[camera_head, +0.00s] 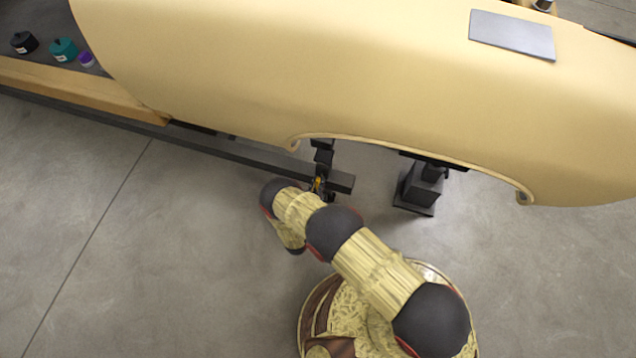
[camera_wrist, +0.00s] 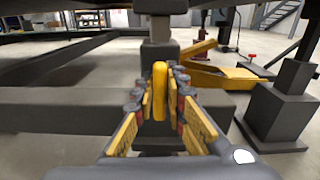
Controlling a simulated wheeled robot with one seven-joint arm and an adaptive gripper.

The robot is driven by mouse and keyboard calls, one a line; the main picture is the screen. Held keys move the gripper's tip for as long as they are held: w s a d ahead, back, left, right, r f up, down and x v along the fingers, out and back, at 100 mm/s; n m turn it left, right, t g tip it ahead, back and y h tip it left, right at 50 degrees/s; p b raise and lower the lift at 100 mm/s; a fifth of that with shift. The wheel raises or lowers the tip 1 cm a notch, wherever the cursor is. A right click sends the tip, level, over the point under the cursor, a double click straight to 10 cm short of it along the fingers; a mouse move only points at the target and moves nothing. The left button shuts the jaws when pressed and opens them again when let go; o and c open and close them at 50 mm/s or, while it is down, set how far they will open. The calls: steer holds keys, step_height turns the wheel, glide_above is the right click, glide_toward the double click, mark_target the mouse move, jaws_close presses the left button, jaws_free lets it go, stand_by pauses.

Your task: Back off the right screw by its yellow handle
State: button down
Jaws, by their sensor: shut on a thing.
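The yellow handle (camera_wrist: 160,88) stands upright between the fingers of my gripper (camera_wrist: 161,92) in the wrist view. The gripper is shut on it, one finger on each side. Behind it is a dark grey upright post (camera_wrist: 160,58) on a dark beam. In the head view a small bit of yellow handle (camera_head: 317,183) shows at the dark beam end (camera_head: 341,183), under the cream body shell (camera_head: 300,70). My arm comes from the lower right and hides most of the gripper there. The screw itself cannot be made out.
A black stand (camera_head: 423,187) is to the right under the shell; it also shows in the wrist view (camera_wrist: 282,105). A yellow jack-like piece (camera_wrist: 213,77) lies behind the beam. Small jars (camera_head: 63,49) sit far left. The floor at left is clear.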

steer(key=c, duration=2)
jaws_free()
steer(key=shift+a, duration=0.1)
steer(key=shift+o, duration=0.8)
steer(key=shift+s, duration=0.1)
steer(key=v, duration=1.1)
steer(key=shift+s, duration=0.4)
steer(key=shift+a, duration=0.1)
